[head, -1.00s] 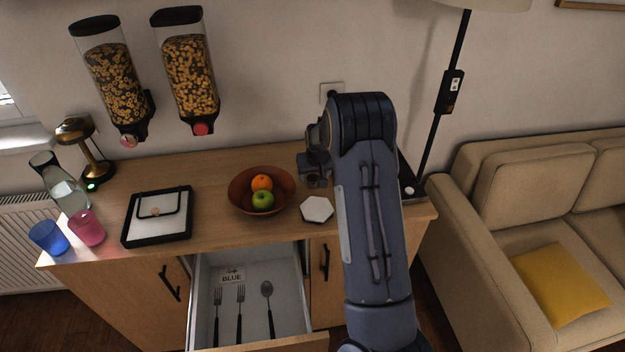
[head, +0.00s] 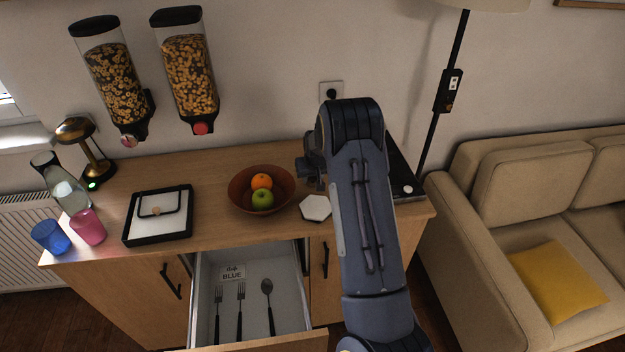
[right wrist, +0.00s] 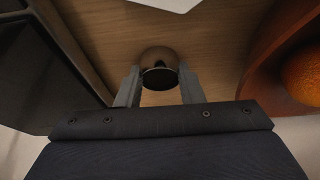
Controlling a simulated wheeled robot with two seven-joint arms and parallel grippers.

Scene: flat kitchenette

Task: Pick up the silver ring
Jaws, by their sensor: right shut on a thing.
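The silver ring (right wrist: 159,66) shows in the right wrist view as a short, shiny, dark-reflecting band. My right gripper (right wrist: 158,80) has one finger on each side of the ring and is shut on it. The wood counter top lies behind the ring; I cannot tell whether the ring still touches it. In the head view my right gripper (head: 311,173) is at the back right of the counter, partly behind my own arm, and the ring cannot be made out there. My left gripper is not in view.
A bowl (head: 237,198) with an orange and a green apple stands left of my right gripper. A white hexagonal coaster (head: 315,208) lies in front of it. A black object (head: 405,178) is to the right. The drawer (head: 207,270) with cutlery is open below.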

